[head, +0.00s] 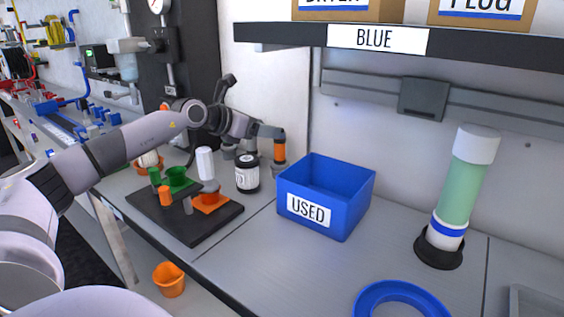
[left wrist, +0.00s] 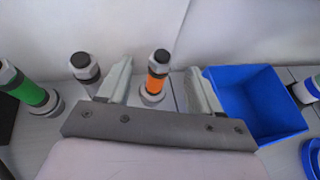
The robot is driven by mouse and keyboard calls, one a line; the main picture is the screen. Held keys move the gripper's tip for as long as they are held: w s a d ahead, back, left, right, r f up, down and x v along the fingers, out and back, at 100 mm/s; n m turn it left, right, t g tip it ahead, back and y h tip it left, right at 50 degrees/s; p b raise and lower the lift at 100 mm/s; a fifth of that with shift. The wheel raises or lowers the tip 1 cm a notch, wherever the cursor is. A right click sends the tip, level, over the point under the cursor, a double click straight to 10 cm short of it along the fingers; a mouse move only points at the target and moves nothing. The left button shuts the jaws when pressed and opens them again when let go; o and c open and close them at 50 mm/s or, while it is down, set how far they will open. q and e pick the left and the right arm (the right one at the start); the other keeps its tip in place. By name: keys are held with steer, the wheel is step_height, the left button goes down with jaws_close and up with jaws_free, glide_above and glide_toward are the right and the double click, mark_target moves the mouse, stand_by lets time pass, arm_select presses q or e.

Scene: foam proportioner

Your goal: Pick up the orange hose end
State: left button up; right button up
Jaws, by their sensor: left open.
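The orange hose end (head: 279,151) stands upright at the back of the bench, left of the blue bin, with a dark tip on top. In the left wrist view the orange hose end (left wrist: 156,82) shows between the two fingers, with a grey nut and a pale base. My left gripper (head: 268,130) is open and close to its upper part. The open fingers also show in the left wrist view (left wrist: 160,88), with a gap on each side of the hose end. Whether either finger touches it is not clear. My right gripper is not in view.
A blue bin labelled USED (head: 345,215) stands right of the hose end. A grey hose end (left wrist: 84,68) and a green one (left wrist: 28,90) stand to its left. A dark-lidded jar (head: 247,174) and a black board (head: 215,226) with parts are nearer. A shelf (head: 460,45) overhangs right.

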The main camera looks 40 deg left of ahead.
arm_select(q)
steer(key=p, duration=0.1)
glide_above(280, 153)
steer(key=a, duration=0.1)
steer(key=shift+a+f, duration=0.1)
steer(key=shift+f, duration=0.6)
steer(key=shift+x, duration=0.75)
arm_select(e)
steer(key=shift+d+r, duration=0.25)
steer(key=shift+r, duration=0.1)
arm_select(q)
jaws_close()
